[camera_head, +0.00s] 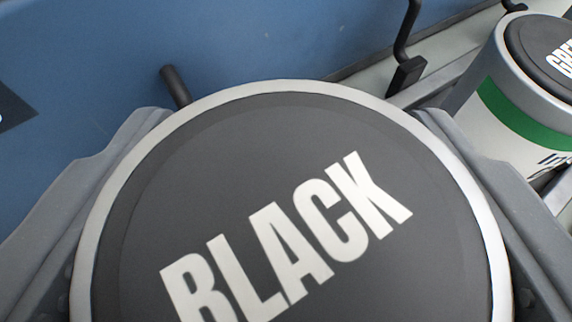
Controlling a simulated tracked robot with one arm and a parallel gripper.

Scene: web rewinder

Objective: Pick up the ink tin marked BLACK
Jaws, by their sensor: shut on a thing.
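The ink tin marked BLACK (290,150) fills the middle and bottom of the view, very near the camera. Its lid is dark grey with a pale rim and white letters, and it is seen from above. My gripper (290,195) is shut on the tin, with one grey finger at its left side and one at its right. The tin's side wall and base are hidden under the lid. I cannot tell whether it touches a surface below.
A second tin with a green band (525,115) and a partly cut-off label stands at the upper right, on a pale rail-like surface. A blue panel (270,40) is behind the black tin. Dark bent hooks or handles (405,70) show near the top.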

